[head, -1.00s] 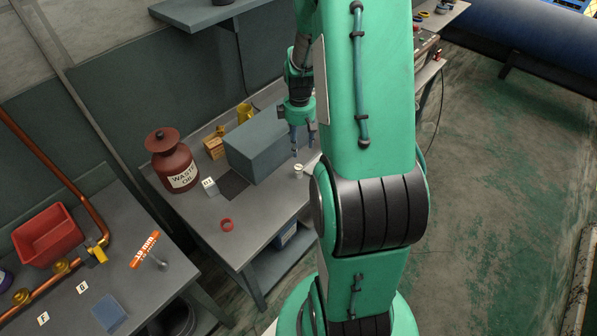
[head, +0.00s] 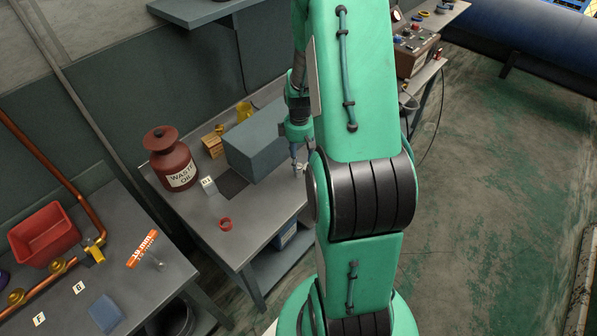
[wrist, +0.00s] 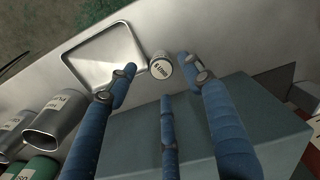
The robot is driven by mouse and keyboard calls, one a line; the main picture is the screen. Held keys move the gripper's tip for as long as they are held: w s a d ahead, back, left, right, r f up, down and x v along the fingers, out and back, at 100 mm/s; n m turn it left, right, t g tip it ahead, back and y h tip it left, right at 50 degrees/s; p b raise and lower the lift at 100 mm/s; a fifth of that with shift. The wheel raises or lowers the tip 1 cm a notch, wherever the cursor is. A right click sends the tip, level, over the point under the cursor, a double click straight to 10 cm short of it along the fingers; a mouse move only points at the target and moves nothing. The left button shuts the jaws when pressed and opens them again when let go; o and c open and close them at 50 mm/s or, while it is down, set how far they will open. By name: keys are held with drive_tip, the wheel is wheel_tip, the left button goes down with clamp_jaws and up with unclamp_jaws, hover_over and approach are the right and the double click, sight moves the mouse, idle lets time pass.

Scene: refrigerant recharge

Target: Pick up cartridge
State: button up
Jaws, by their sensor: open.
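A small round cartridge (wrist: 160,70) with a pale, lettered top stands upright on the bench beside a shallow metal tray in the wrist view. In the head view the cartridge (head: 301,169) is small and partly covered by my arm and gripper. My gripper (wrist: 156,82) has blue fingers, spread open and empty. The left and right fingertips lie on either side of the cartridge in the wrist view, with a third finger below it; I cannot tell whether any touches. In the head view my gripper (head: 297,157) points down close to the cartridge.
A grey-green box (head: 262,145) stands close beside my gripper. The metal tray (wrist: 75,62) and several metal cans (wrist: 57,122) lie to the left in the wrist view. A waste oil jar (head: 172,165) and red ring (head: 226,224) are on the bench.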

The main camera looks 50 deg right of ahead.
drive_tip(key=shift+f, duration=0.15)
drive_tip(key=shift+w+f+b, duration=0.1)
drive_tip(key=shift+f+b, duration=0.65)
drive_tip(key=shift+f, duration=1.75)
clamp_jaws()
drive_tip(key=shift+r, duration=0.15)
